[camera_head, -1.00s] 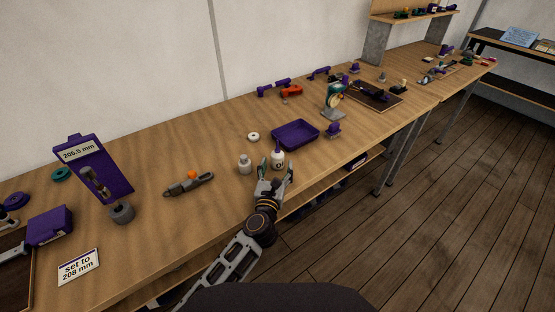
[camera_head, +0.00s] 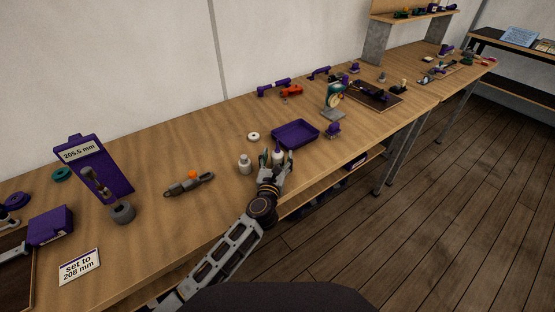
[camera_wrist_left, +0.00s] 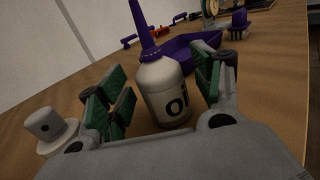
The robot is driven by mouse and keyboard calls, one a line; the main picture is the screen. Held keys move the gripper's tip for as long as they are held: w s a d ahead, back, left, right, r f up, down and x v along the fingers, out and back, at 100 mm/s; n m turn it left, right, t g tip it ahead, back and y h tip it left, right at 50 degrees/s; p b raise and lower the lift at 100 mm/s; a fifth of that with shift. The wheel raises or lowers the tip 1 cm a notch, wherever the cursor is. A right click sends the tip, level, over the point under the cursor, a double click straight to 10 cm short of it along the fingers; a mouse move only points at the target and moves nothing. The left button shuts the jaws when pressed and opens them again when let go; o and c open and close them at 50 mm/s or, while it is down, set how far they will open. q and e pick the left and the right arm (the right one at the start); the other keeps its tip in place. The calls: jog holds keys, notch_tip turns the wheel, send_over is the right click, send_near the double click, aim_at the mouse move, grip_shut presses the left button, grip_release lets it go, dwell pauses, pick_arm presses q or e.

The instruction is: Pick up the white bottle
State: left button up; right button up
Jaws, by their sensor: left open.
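A white bottle (camera_wrist_left: 163,88) with a purple nozzle and dark lettering that reads "oi" stands upright on the wooden bench. In the head view the white bottle (camera_head: 277,156) is partly hidden by my gripper. My left gripper (camera_head: 277,160) is open at the bench's front edge. In the left wrist view its green-padded fingers (camera_wrist_left: 160,100) stand on either side of the bottle. Gaps show between the pads and the bottle. My right gripper is in neither view.
A small whitish capped container (camera_head: 245,164) stands just left of the bottle. A purple tray (camera_head: 296,134) lies right behind it. A white ring (camera_head: 253,136) and a grey tool with an orange knob (camera_head: 190,183) lie farther left. Bare bench lies between the tool and the front edge.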

aim_at(277, 153)
pick_arm(q)
jog(key=c, duration=1.5)
jog(key=shift+o, duration=0.2)
jog(key=shift+r, duration=0.65)
notch_tip(277, 153, up, 8)
jog(key=p, duration=0.2)
jog(key=shift+f+p, duration=0.15)
jog(key=shift+p, duration=0.15)
jog(key=shift+r, duration=0.55)
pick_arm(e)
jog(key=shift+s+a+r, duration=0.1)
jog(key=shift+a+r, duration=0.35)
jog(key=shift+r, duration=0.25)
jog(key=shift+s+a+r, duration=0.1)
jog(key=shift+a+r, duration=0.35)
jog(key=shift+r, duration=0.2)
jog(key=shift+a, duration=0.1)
